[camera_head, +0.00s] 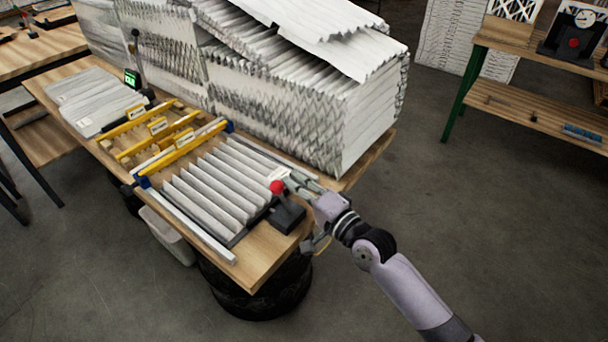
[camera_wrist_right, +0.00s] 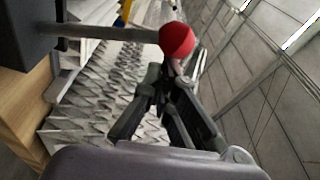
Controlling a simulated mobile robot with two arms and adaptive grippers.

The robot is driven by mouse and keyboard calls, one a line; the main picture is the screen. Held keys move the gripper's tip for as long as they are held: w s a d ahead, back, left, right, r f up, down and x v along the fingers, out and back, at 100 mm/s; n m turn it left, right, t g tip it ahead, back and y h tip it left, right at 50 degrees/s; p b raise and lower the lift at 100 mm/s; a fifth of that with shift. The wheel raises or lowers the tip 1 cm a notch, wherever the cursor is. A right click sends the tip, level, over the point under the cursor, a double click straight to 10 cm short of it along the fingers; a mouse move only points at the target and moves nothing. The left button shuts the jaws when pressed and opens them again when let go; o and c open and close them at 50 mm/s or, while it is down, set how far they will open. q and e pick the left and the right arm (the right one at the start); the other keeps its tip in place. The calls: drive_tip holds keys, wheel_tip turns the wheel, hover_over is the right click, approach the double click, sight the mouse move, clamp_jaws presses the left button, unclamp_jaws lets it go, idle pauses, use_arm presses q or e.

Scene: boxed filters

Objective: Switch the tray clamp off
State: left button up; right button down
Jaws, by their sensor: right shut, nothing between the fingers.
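The tray clamp's lever shows as a red ball knob (camera_head: 277,187) on a black base (camera_head: 288,214) at the near right corner of the wooden table. Beside it lies a tray of white pleated filters (camera_head: 215,185). My right gripper (camera_head: 292,180) is shut and empty, with its fingers close by the knob. In the right wrist view the red knob (camera_wrist_right: 176,40) sits on a grey rod just beyond the fingertips (camera_wrist_right: 165,72); I cannot tell whether they touch. My left gripper is out of view.
A large stack of white pleated filters (camera_head: 300,95) stands behind the tray. Yellow bars (camera_head: 155,135) and flat filter sheets (camera_head: 95,100) lie to the left. A small green-lit display (camera_head: 131,78) stands at the back. A wooden shelf (camera_head: 535,105) is at the right, with open floor between.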

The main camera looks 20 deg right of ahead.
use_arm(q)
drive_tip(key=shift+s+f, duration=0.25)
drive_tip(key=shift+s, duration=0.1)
use_arm(e)
drive_tip(key=shift+s+a+f+n+y, duration=0.15)
drive_tip(key=shift+s+a+n, duration=0.35)
drive_tip(key=shift+a+n, duration=0.25)
drive_tip(key=shift+s+a+f+n+y, duration=0.15)
drive_tip(key=shift+s+a+n, duration=0.4)
drive_tip(key=shift+n, duration=0.3)
